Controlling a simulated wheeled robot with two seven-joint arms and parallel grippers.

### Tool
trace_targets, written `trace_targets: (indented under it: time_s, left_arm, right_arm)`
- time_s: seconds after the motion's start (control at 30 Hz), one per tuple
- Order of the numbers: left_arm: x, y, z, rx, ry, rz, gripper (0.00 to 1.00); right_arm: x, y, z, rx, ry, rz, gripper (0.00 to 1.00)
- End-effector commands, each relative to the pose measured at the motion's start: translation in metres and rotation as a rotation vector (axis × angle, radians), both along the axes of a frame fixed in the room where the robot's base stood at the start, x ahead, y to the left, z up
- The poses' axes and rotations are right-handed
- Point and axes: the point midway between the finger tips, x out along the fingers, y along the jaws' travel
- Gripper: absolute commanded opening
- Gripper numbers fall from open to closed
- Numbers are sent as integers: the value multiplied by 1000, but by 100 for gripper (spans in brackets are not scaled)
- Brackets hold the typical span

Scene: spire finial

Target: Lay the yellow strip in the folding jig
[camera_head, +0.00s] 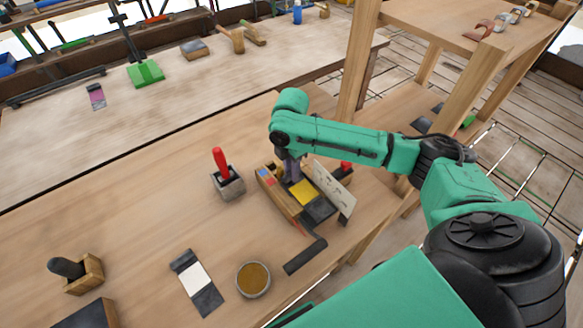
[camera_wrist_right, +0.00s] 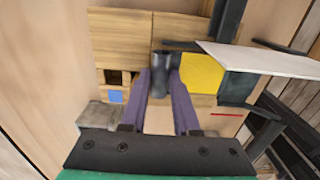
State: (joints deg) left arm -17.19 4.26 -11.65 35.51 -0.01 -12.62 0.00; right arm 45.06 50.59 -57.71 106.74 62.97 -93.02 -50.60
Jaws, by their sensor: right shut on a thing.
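The yellow strip has a yellow middle (camera_head: 302,192) and dark ends. It also shows in the right wrist view (camera_wrist_right: 201,73), over the wooden folding jig (camera_head: 284,203). The jig's pale wood shows in the wrist view (camera_wrist_right: 119,44) with a blue square on it. My right gripper (camera_head: 291,171) points down over the jig. In the wrist view its purple fingers (camera_wrist_right: 163,88) are shut on the strip's dark left end. The other dark end reaches to the right, beneath a white card. I cannot tell whether the strip touches the jig all along. My left gripper is out of view.
A white card (camera_head: 334,190) leans beside the jig. A red-handled tool in a grey block (camera_head: 228,186), a white strip with dark ends (camera_head: 196,284), a round tin (camera_head: 253,280) and a dark bar (camera_head: 305,257) stand around it. The bench left of the jig is mostly clear.

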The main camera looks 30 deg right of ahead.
Motion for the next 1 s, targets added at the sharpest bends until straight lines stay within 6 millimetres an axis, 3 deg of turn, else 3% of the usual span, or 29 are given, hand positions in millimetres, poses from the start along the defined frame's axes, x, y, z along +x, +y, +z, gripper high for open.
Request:
trace_targets:
  time_s: [0.27, 0.3, 0.37, 0.4, 0.77, 0.87, 1.0]
  left_arm:
    - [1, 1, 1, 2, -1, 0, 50]
    - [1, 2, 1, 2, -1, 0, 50]
    - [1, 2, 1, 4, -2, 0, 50]
    - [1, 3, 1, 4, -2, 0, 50]
    - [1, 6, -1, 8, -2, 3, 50]
    - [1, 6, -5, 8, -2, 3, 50]
    - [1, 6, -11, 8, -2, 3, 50]
  right_arm:
    - [0, 0, -2, 0, -1, 0, 0]
    - [0, 0, -3, 0, 0, 0, 33]
    - [0, 0, -3, 0, 0, 0, 56]
    - [0, 0, -3, 0, 0, 0, 59]
    - [1, 0, 4, 0, -3, 0, 59]
    - [1, 0, 21, 1, -5, 0, 59]
    - [2, 1, 60, 3, -7, 1, 59]
